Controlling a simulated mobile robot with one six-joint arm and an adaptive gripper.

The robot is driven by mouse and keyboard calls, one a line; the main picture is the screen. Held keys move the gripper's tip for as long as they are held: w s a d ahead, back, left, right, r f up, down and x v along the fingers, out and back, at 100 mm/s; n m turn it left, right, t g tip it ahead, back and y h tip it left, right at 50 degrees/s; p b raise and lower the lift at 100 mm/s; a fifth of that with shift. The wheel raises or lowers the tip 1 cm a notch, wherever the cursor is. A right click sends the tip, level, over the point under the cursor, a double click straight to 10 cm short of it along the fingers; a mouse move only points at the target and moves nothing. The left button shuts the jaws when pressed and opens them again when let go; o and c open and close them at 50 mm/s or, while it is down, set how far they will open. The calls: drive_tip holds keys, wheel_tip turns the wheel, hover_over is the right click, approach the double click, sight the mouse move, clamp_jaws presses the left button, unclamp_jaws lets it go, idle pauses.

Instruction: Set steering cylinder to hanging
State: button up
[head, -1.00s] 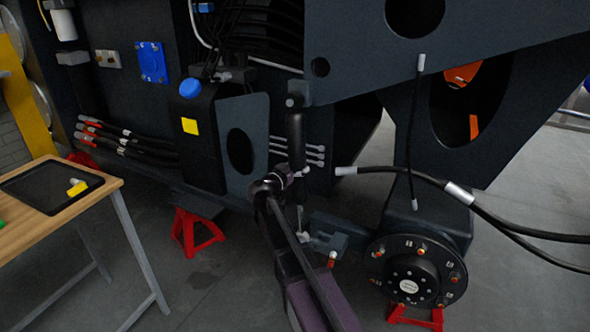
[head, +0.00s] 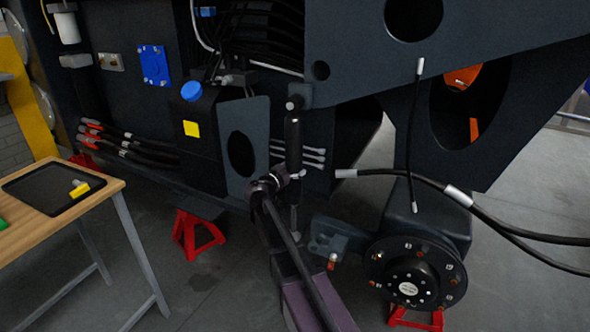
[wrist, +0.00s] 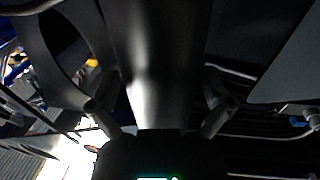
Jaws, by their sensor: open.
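The steering cylinder (head: 293,142) is a dark tube with a thin bright rod. It hangs near vertical from a pin and bracket (head: 297,97) on the chassis. Its lower rod end (head: 294,222) is apart from the steering lug (head: 334,240) beside the wheel hub. My gripper (head: 289,178) is at the lower part of the tube, its far finger partly hidden. In the wrist view the cylinder (wrist: 155,65) runs between the two spread fingers of my gripper (wrist: 160,110), with gaps visible on both sides.
The wheel hub (head: 415,272) is right of the cylinder. A black hose (head: 400,172) crosses at right. A dark tank with a blue cap (head: 191,90) and a plate are at left. A red stand (head: 196,232) and a wooden table (head: 60,215) stand further left.

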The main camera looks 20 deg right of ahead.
sight(299, 103)
wheel_tip(299, 103, up, 21)
drive_tip(key=p, duration=2.1)
drive_tip(key=shift+r+p, duration=0.55)
drive_tip(key=shift+p, duration=0.05)
